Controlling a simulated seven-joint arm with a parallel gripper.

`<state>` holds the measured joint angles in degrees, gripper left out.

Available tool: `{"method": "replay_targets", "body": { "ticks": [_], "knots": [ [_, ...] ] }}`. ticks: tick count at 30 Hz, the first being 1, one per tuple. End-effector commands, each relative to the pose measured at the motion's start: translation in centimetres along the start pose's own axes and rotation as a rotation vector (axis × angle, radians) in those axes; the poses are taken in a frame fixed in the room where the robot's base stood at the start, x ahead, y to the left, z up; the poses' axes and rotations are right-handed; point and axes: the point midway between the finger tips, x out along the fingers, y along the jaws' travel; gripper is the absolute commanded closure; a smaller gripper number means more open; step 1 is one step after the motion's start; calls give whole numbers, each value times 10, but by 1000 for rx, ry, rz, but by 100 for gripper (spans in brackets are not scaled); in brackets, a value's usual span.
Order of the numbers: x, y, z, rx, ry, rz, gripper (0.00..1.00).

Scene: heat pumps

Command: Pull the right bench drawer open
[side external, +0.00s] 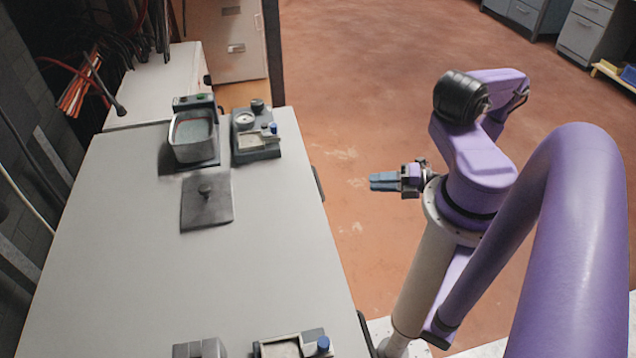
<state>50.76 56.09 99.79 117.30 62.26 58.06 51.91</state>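The long grey bench (130,270) runs along the left, its front edge facing my arm. A dark handle (318,184) shows on its front at the far part. Another dark handle (366,332) shows at the near part. The drawer faces are hidden below the bench top, and no drawer visibly sticks out. My gripper (372,181) is level in the picture with the far handle, to its right and apart from it. Its blue-grey fingers point left towards the bench and look close together; whether a gap lies between them cannot be told. No object shows in them.
On the bench top stand a grey device with a basin (193,134), a gauge device (256,132), a dark plate with a knob (207,202) and a near device (290,345). Open reddish floor (350,80) lies beyond the bench. Grey cabinets (585,30) stand far right.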

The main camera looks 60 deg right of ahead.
Motion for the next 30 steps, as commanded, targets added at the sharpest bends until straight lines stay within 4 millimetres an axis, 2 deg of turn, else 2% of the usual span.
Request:
{"method": "replay_targets", "body": {
  "ticks": [8, 30],
  "knots": [
    [16, -1, 0, 22, -18, 3, 75],
    [122, -1, 1, 16, -14, 2, 75]
  ]
}}
